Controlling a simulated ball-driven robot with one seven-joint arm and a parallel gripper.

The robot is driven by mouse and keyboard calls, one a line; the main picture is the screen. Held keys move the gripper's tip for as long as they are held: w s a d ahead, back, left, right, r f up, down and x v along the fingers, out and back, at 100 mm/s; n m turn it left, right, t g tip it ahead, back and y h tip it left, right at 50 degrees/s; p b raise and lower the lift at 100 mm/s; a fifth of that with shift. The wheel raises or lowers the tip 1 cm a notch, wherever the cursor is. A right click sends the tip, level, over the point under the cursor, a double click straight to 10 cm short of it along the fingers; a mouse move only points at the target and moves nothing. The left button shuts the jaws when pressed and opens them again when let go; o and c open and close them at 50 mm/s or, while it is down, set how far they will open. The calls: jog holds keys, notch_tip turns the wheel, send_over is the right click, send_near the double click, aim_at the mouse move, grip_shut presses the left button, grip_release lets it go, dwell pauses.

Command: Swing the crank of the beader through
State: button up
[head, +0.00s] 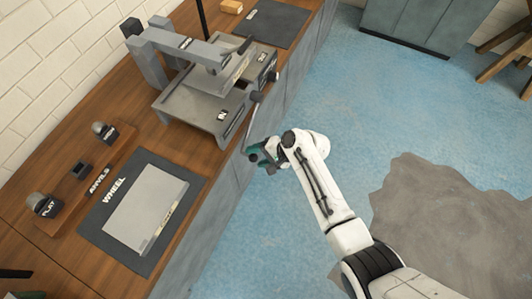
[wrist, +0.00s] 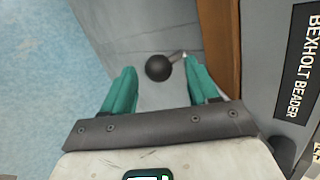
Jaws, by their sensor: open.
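The grey beader (head: 190,115) stands on the wooden bench in the head view; its name plate shows at the right of the wrist view (wrist: 300,65). A thin crank arm (head: 247,122) hangs from its front side down past the bench edge toward my gripper. In the wrist view a dark round crank knob (wrist: 158,67) sits between and beyond my fingertips, with a short rod to its right. My gripper (head: 262,155), with teal fingers, also shows in the wrist view (wrist: 160,80); it is open, one finger either side of the knob. I cannot tell whether either finger touches it.
The bench front (head: 225,190) drops beside my gripper. A wheel mat (head: 190,185) with a pale panel (head: 146,212) and an anvil rack (head: 100,175) lie on the bench nearer me. A dark mat (head: 270,22) lies beyond the beader.

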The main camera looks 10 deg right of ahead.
jog(key=v, duration=1)
jog(key=shift+d, duration=0.2)
jog(key=shift+r, duration=0.15)
jog(key=s+d+r+n+g+h, duration=0.1)
jog(key=s+d+n+h, duration=0.1)
jog(key=s+d, duration=0.3)
jog(key=s+d+r+n+g+h, duration=0.1)
jog(key=s+d, duration=0.4)
jog(key=s, duration=0.8)
jog(key=s+d+r+n+g+h, duration=0.1)
jog(key=s+d+n+h, duration=0.3)
jog(key=s, duration=0.6)
jog(key=shift+d+r+h+b, duration=0.3)
jog(key=shift+d+r+h, duration=0.25)
jog(key=shift+h, duration=0.25)
